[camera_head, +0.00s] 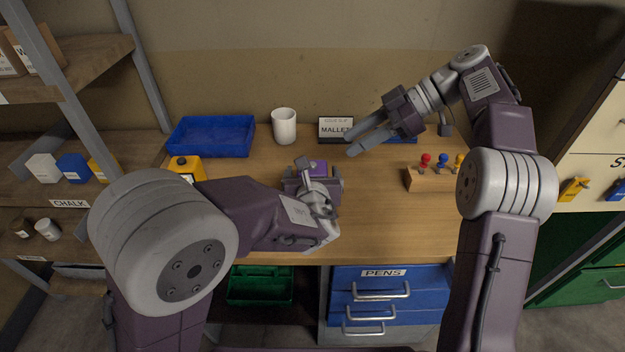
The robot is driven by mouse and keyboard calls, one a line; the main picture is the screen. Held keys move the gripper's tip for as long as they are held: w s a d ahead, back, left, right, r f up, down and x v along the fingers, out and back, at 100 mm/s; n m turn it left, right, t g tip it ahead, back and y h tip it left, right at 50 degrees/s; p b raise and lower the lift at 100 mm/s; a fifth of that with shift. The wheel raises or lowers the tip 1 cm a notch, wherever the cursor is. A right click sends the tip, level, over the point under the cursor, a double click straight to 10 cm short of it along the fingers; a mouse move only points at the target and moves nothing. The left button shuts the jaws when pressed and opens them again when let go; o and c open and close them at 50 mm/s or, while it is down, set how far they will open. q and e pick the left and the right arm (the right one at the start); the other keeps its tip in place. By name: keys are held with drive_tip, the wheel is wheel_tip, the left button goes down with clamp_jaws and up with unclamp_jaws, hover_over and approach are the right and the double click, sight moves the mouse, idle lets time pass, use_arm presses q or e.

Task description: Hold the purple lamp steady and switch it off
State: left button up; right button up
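A small purple box-shaped thing (318,168), which looks like the purple lamp, shows at the middle of the table. Most of it is hidden behind my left gripper (312,178), so its switch and whether it is lit cannot be made out. My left gripper is right at it, with its wrist on the near side. Its fingers are hidden, so its grip cannot be told. My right gripper (348,145) is raised at the back, above and to the right of the lamp. Its two fingers point left with a narrow gap between them and nothing held.
A blue tray (211,137), a white mug (284,126) and a MALLET sign (335,128) stand at the back. A yellow box (187,168) is at the left. A wooden block with coloured knobs (431,179) is at the right. The front right of the table (390,225) is clear.

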use_arm(q)
drive_tip(key=shift+w+f, duration=0.15)
drive_tip(key=shift+w, duration=0.3)
drive_tip(key=c, duration=1.8)
drive_tip(key=shift+c, duration=0.4)
use_arm(e)
clamp_jaws()
